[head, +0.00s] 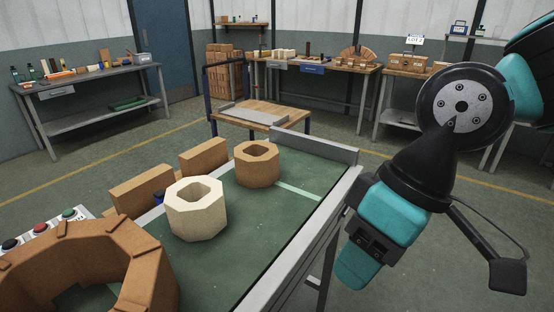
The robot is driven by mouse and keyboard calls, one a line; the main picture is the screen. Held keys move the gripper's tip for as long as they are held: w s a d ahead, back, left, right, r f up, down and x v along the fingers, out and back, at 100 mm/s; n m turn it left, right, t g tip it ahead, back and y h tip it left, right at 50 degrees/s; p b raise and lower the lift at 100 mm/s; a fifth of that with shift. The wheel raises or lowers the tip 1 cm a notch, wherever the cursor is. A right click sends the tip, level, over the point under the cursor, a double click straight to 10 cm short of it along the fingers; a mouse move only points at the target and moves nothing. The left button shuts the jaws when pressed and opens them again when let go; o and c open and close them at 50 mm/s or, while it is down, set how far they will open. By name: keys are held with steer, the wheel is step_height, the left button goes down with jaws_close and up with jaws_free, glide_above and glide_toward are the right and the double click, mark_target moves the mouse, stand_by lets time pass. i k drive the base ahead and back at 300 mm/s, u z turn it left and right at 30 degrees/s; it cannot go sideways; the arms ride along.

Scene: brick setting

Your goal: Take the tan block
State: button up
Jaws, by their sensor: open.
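Two hollow eight-sided blocks stand on a green conveyor belt (262,218). The farther one is a tan-brown block (257,176), upright near the belt's far end. The nearer one is a cream block (196,222), also upright, in front of it and to its left. The two stand apart. My arm hangs at the right, beyond the belt's right rail. The fingers of my gripper cannot be made out in this view, and nothing of my arm touches either block.
A large ring of brown bricks (92,250) fills the lower left. Two brown rectangular bricks (140,195) stand along the belt's left side. A grey rail (300,258) edges the belt's right side. A wooden-topped cart (262,117) stands behind. The belt's right half is mostly clear.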

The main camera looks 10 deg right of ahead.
mark_target(257, 162)
steer(key=z, duration=0.1)
steer(key=i, duration=0.95)
steer(key=u, duration=0.45)
